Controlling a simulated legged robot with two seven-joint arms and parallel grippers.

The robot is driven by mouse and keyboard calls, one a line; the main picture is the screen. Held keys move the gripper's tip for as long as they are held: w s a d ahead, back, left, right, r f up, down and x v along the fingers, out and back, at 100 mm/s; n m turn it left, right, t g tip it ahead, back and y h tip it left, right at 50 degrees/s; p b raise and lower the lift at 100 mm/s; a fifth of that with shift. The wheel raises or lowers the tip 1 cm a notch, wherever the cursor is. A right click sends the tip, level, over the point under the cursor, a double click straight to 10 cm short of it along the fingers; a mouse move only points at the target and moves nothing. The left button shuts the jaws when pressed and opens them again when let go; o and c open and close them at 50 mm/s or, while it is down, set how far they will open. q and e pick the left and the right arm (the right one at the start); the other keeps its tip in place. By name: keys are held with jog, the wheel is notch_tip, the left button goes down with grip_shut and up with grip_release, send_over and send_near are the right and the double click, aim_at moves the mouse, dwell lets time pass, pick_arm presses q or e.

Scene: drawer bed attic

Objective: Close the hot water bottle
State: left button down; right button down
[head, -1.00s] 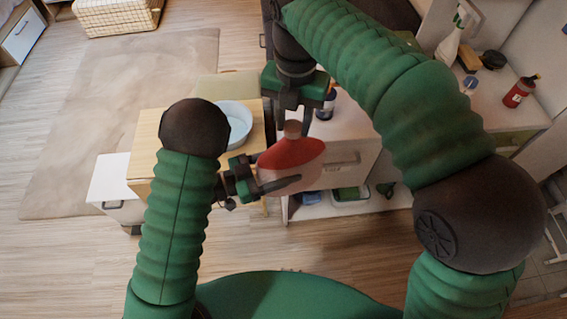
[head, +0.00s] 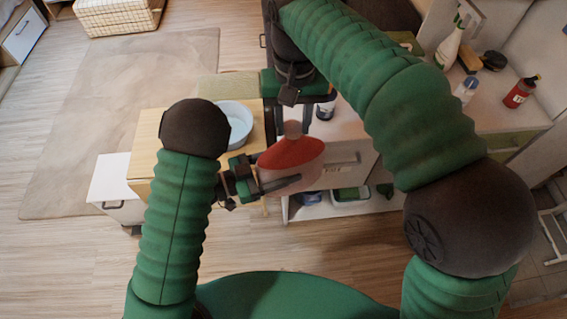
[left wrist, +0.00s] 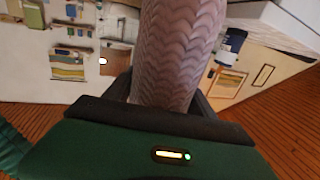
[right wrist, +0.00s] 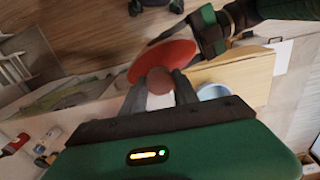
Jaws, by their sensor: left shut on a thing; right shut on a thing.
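The hot water bottle (head: 291,155) has a red upper part and a pale pink lower part, with a brownish-pink cap (head: 292,128) on top. It is held upright in the air. My left gripper (head: 283,184) is shut on its lower body. The ribbed pink body (left wrist: 178,50) fills the middle of the left wrist view. My right gripper (head: 288,130) is above it, pointing down, shut on the cap with a finger on each side. The right wrist view shows the cap (right wrist: 160,81) between the fingers. The threads are hidden.
A wooden table (head: 145,160) with a light blue bowl (head: 236,125) stands behind my left gripper. A white counter (head: 345,125) behind the bottle holds a dark jar (head: 325,110), a spray bottle (head: 450,45) and a red bottle (head: 520,92). Open floor lies at left.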

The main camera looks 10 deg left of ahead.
jog(key=shift+w+m, duration=0.15)
jog(key=shift+m, duration=0.25)
jog(key=c, duration=0.9)
grip_release()
jog(key=shift+r, duration=2.3)
jog(key=shift+c, duration=0.5)
